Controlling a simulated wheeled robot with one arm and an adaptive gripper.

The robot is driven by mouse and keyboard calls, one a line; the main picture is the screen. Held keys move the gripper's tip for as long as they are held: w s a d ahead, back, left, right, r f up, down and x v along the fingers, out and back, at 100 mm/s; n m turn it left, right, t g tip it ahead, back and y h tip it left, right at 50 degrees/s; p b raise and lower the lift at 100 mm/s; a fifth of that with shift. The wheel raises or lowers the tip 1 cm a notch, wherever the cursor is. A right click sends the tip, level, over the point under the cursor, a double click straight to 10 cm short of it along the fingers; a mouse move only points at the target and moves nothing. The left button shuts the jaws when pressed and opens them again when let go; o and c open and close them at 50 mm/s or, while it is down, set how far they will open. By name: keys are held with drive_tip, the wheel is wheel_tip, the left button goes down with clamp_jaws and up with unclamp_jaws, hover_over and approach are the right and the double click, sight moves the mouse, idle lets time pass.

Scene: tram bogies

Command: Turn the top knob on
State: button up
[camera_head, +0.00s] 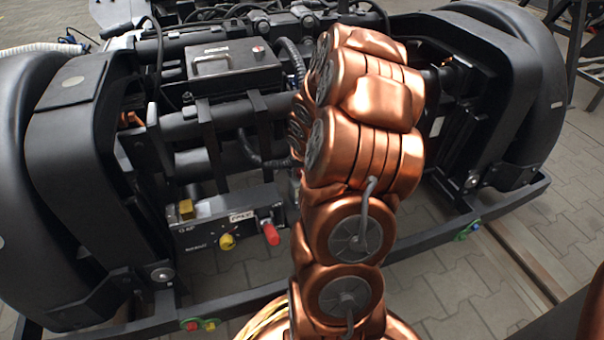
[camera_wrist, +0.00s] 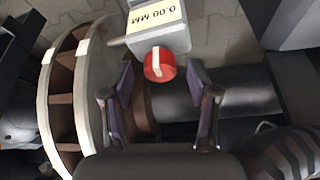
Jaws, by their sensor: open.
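In the wrist view a red round knob (camera_wrist: 160,64) with a white stripe sits on the face of a small grey box (camera_wrist: 172,36). The stripe runs almost upright in the picture. My gripper (camera_wrist: 161,82) is open and empty. Its two purple-lined fingers stand apart on either side below the knob, and neither appears to touch it. In the head view my arm hides the gripper.
A lower control box (camera_head: 208,236) carries a yellow knob (camera_head: 227,242), a yellow block (camera_head: 187,208) and a red handle (camera_head: 271,232). Black wheel covers (camera_head: 78,190) flank the bogie. In the wrist view a ribbed disc (camera_wrist: 65,95) stands left and a dark shaft (camera_wrist: 235,92) runs right.

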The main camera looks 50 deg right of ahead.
drive_tip(key=shift+f, duration=0.3)
drive_tip(key=shift+c, duration=0.2)
clamp_jaws()
drive_tip(key=shift+r+p, duration=0.2)
drive_tip(key=shift+p, duration=0.3)
drive_tip(key=shift+d+n+p, duration=0.1)
drive_tip(key=shift+n+p, duration=0.2)
drive_tip(key=shift+p, duration=0.05)
drive_tip(key=shift+f+n+p, duration=0.15)
drive_tip(key=shift+n+p, duration=0.15)
drive_tip(key=shift+p, duration=0.15)
drive_tip(key=shift+o, duration=0.2)
unclamp_jaws()
